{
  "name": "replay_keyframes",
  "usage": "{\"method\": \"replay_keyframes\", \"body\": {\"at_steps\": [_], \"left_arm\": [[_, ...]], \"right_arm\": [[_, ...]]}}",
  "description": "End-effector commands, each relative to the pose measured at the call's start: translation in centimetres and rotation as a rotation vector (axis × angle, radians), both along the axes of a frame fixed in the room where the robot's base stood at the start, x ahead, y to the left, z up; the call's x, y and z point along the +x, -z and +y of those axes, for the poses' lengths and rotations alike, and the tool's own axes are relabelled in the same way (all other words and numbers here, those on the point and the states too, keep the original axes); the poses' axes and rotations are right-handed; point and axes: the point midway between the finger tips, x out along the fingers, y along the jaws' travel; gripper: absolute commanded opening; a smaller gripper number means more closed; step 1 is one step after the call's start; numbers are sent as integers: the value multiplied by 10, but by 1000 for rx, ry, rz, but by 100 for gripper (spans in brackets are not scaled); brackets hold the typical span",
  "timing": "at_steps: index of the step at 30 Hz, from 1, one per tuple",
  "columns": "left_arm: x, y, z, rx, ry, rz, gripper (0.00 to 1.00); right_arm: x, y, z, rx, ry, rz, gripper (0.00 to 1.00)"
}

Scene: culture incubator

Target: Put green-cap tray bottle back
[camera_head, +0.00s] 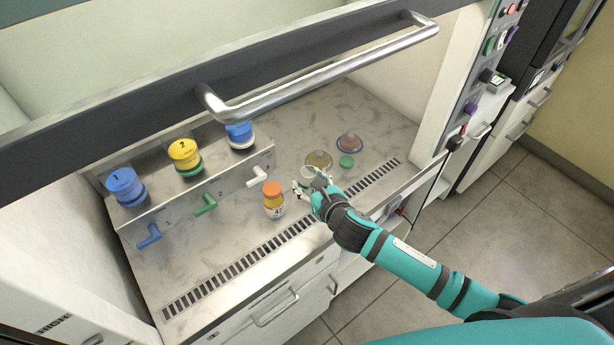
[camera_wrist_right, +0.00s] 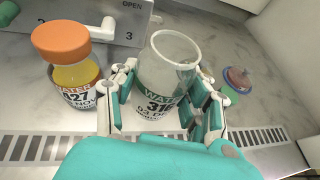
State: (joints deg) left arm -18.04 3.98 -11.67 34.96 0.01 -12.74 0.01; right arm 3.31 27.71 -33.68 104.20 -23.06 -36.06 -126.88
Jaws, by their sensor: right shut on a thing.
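My right gripper (camera_head: 308,186) is shut on a clear, uncapped bottle (camera_head: 308,172). In the right wrist view, the bottle (camera_wrist_right: 168,78) stands roughly upright between the fingers, its open rim up and a green "WATER" label on its side. I cannot tell whether its base touches the worktop. A small green cap (camera_head: 347,161) lies on the worktop to the right of the gripper. An orange-capped bottle (camera_head: 273,200) with a label stands just left of the gripper; it also shows in the right wrist view (camera_wrist_right: 70,70). My left gripper is out of view.
A metal block (camera_head: 230,180) with blue, green and white taps holds blue and yellow containers at the back left. Two round dishes (camera_head: 319,159) (camera_head: 350,142) lie at right. A raised sash with a bar handle (camera_head: 320,75) crosses above. A slotted vent (camera_head: 250,262) runs along the front.

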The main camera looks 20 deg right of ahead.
Motion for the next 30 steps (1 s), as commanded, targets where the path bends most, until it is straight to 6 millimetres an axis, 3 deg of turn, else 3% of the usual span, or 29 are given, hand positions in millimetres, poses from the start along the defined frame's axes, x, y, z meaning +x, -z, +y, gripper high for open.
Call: {"method": "replay_keyframes", "body": {"at_steps": [3,7,17,29,30], "left_arm": [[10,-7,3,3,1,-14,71],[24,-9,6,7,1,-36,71],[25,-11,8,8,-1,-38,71],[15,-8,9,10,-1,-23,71],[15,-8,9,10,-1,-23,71]], "right_arm": [[26,0,-3,2,2,-1,11],[39,3,-5,1,1,0,11],[41,38,-5,4,1,4,11],[41,43,-5,-1,-1,1,11],[41,42,-5,-1,-1,1,50]]}}
